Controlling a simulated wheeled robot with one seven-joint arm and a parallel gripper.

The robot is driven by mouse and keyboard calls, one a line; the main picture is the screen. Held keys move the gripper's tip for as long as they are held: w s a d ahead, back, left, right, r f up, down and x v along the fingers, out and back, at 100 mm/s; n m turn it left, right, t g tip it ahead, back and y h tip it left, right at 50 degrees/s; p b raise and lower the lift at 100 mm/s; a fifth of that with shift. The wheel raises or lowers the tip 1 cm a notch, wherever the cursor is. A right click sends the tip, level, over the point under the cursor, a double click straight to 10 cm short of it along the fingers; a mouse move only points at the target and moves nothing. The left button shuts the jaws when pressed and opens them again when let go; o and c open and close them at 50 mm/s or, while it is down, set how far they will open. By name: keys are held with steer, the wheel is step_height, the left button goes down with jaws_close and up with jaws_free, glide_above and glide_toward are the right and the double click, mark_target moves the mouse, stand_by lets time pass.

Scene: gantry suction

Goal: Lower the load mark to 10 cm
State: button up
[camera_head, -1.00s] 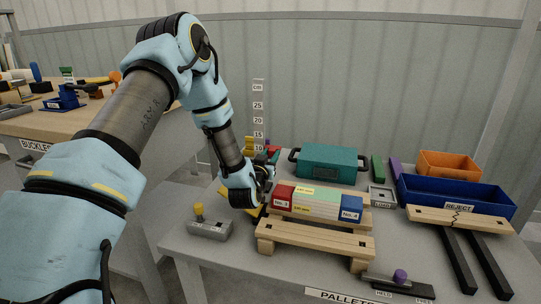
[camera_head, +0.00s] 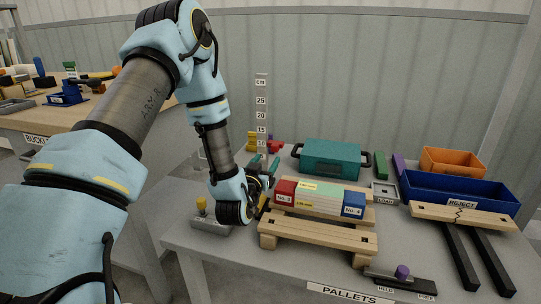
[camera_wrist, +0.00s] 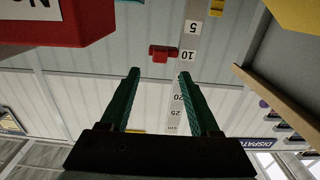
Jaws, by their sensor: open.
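A tall pale scale strip (camera_head: 262,105) with printed height numbers stands behind my gripper; it also shows upside down in the wrist view (camera_wrist: 198,12). A small red piece (camera_wrist: 163,54), which looks like the load mark, sits beside the strip close to the 10 label in the wrist view. In the head view a red piece (camera_head: 276,147) shows near the strip's lower end, about level with the 10. My gripper (camera_head: 263,163) is open. In the wrist view its green fingers (camera_wrist: 159,74) stand apart with nothing between them, and the red piece appears just beyond the tips. The 15 label is hidden by a finger there.
A wooden pallet (camera_head: 318,234) with red, pale and blue blocks stands close right of my gripper. A teal case (camera_head: 330,159) is behind it. A blue reject bin (camera_head: 460,190) is at right.

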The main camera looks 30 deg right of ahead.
steer(key=shift+v, duration=1.4)
steer(key=w+a+y, duration=0.1)
steer(key=a, duration=0.1)
steer(key=w+a+g+y, duration=0.1)
steer(key=w+a, duration=0.1)
steer(key=a, duration=0.1)
steer(key=w+a+n+g+y, duration=0.1)
steer(key=w+a+y, duration=0.1)
steer(key=a, duration=0.1)
steer(key=shift+w, duration=0.1)
steer(key=a+n+g+y, duration=0.2)
steer(key=a+g+y, duration=0.15)
steer(key=a, duration=0.75)
steer(key=s+a+r+n+g+y, duration=0.2)
steer(key=s+a+r+g, duration=0.1)
steer(key=s+a, duration=0.55)
steer(key=s+a+r+n+g+y, duration=0.2)
steer(key=s+a+n+g+y, duration=0.1)
steer(key=s+a, duration=0.5)
step_height(320, 180, up, 22)
steer(key=w+p, duration=0.1)
steer(key=p, duration=2.1)
steer(key=shift+m, duration=0.3)
steer(key=shift+w+a+f+h, duration=0.1)
steer(key=shift+a+f+h, duration=0.05)
steer(key=shift+h, duration=0.1)
